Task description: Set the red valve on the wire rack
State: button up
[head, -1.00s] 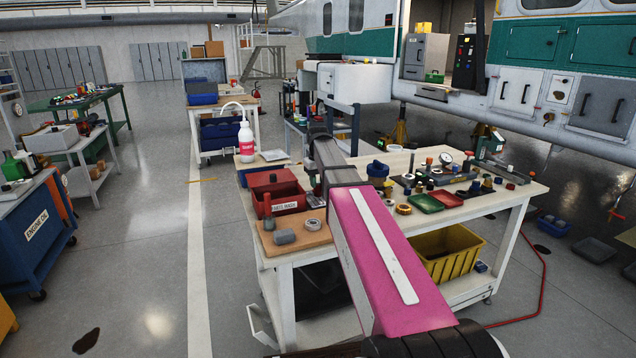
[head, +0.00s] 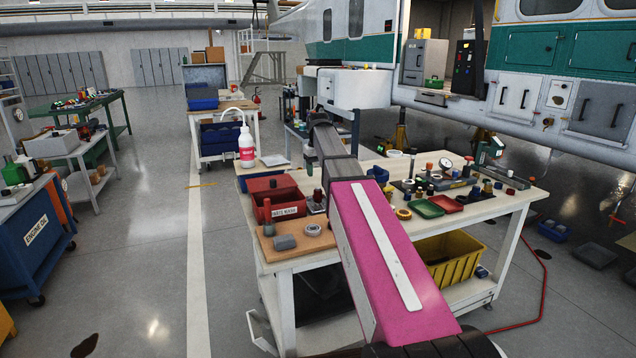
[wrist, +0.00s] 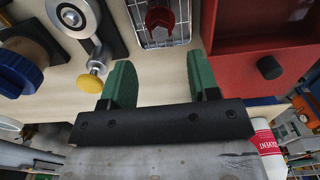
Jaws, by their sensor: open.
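The red valve (wrist: 160,20) sits on the wire rack (wrist: 147,38) at the top of the wrist view, within the rack's outline. In the head view my gripper (head: 310,160) hangs over the far left part of the white workbench (head: 345,253). The rack and valve are small and partly hidden by my arm there.
A red parts bin (wrist: 256,30) stands right of the rack. A gauge-like metal piece with a yellow knob (wrist: 90,83) and a blue-capped item (wrist: 18,72) lie to its left. A white bottle with a red label (head: 246,147) stands at the bench's far left.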

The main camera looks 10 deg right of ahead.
aim_at(318, 188)
jog(key=shift+r, duration=2.6)
